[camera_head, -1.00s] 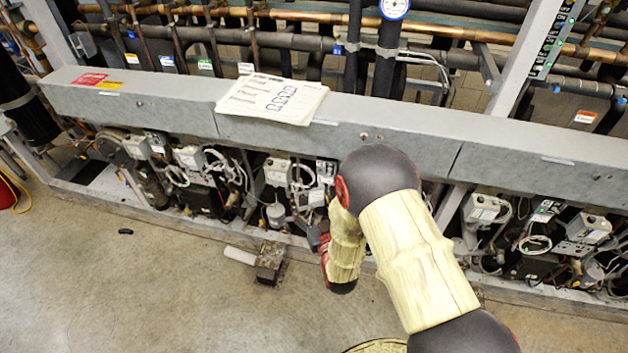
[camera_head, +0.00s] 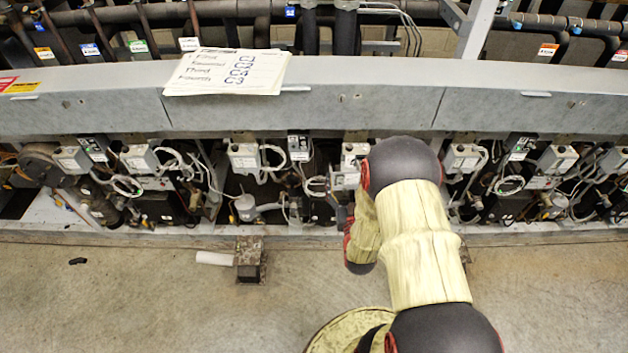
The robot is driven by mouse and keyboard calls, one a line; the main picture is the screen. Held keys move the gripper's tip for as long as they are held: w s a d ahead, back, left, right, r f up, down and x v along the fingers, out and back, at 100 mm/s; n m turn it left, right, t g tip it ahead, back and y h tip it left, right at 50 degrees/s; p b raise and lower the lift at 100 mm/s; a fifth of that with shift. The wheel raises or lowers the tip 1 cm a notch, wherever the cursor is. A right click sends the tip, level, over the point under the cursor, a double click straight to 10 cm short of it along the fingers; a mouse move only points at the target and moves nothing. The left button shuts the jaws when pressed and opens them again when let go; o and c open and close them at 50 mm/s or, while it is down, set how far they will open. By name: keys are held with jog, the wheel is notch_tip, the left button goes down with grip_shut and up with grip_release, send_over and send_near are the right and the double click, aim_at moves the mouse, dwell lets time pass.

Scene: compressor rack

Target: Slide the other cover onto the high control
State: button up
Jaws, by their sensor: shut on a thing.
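My gripper (camera_head: 343,216) is only partly seen at the end of my arm, low in front of the compressor row under the grey beam. My own wrist hides most of it. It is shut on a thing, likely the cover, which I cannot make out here. Just above it is a pale grey control box (camera_head: 352,158), partly behind my arm. To its left are a dark control with a white label (camera_head: 298,148) and another pale grey control box (camera_head: 243,158). I cannot tell which control is the high one, nor whether the held thing touches any.
The grey beam (camera_head: 330,95) runs across above the controls, with a paper sheet (camera_head: 228,71) on it. Looped cables and pipes crowd the row. Bare concrete lies at lower left.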

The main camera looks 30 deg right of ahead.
aim_at(356, 162)
jog(key=d+f+m+h+b, duration=0.1)
jog(key=d+f, duration=0.2)
jog(key=d, duration=0.2)
jog(key=shift+w+d+g+b, duration=0.3)
jog(key=shift+d+g+b, duration=0.05)
jog(key=shift+g, duration=0.05)
jog(key=shift+w+d+b, duration=0.2)
jog(key=shift+w+b, duration=0.1)
jog(key=shift+b, duration=0.1)
dwell(0.9)
jog(key=shift+w+d, duration=0.15)
jog(key=shift+w, duration=0.15)
jog(key=shift+b+x, duration=1)
jog(key=shift+x, duration=0.5)
jog(key=shift+w+d+r, duration=0.1)
jog(key=shift+w+d, duration=0.05)
jog(key=shift+w, duration=0.1)
jog(key=shift+w+d+b, duration=0.35)
jog(key=shift+w+b, duration=0.2)
jog(key=shift+b, duration=0.1)
jog(key=shift+w+d, duration=0.15)
jog(key=shift+w, duration=0.1)
